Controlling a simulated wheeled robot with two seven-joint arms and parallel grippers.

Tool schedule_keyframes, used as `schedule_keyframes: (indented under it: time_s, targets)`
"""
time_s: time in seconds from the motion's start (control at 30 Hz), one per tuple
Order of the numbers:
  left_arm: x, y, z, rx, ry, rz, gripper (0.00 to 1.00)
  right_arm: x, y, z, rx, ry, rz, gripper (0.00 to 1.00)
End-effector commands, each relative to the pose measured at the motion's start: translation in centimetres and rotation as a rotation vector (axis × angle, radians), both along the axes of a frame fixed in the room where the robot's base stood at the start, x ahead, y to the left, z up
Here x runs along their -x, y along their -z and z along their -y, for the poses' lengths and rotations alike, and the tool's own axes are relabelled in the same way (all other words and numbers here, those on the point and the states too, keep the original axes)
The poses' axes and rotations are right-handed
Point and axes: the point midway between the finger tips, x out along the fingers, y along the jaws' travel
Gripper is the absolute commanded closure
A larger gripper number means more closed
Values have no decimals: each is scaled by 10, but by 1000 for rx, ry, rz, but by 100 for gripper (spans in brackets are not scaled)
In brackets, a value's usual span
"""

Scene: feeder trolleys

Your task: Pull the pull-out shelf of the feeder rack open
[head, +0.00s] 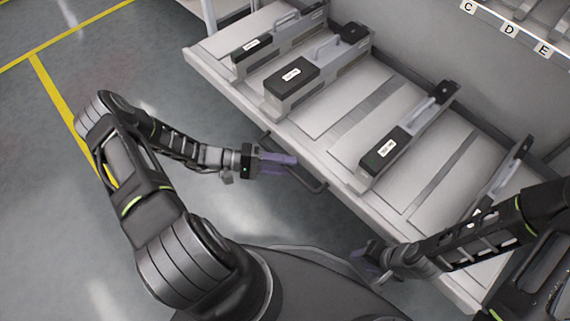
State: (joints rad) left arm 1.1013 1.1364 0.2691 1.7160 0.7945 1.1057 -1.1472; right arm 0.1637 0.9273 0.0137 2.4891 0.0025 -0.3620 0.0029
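The pull-out shelf (232,92) is a light grey tray with a pale front edge running diagonally across the head view. A dark bar handle (318,187) sticks out from the middle of its front edge. My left gripper (290,167) has its purple fingers at the handle, overlapping the bar in the picture. Whether they are closed around it or touch it is not clear. My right gripper (362,264) is low near the shelf's front edge, further right, with its fingers small and partly hidden by its own body. It appears to hold nothing.
Several feeders with dark ends and white labels, including one feeder (292,86) and another (395,147), stand on the shelf with bare stretches between them. A rail lettered C, D, E (508,30) is at upper right. The grey floor (55,215) at left, with yellow lines, is clear.

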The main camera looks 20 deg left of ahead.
Motion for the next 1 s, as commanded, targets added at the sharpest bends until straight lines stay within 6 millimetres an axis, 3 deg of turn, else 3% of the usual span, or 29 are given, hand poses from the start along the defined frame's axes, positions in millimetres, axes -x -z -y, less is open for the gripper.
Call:
schedule_keyframes:
  time_s: [0.17,0.6,1.0]
  targets:
    - [3,-2,-10,-2,-2,1,64,0,-2,0,0,0,-1,64]
    - [28,-10,-67,-1,-3,0,64,2,-9,-2,-4,-5,-4,64]
    - [30,-11,-72,-1,0,0,64,2,-9,-2,-4,-6,-4,64]
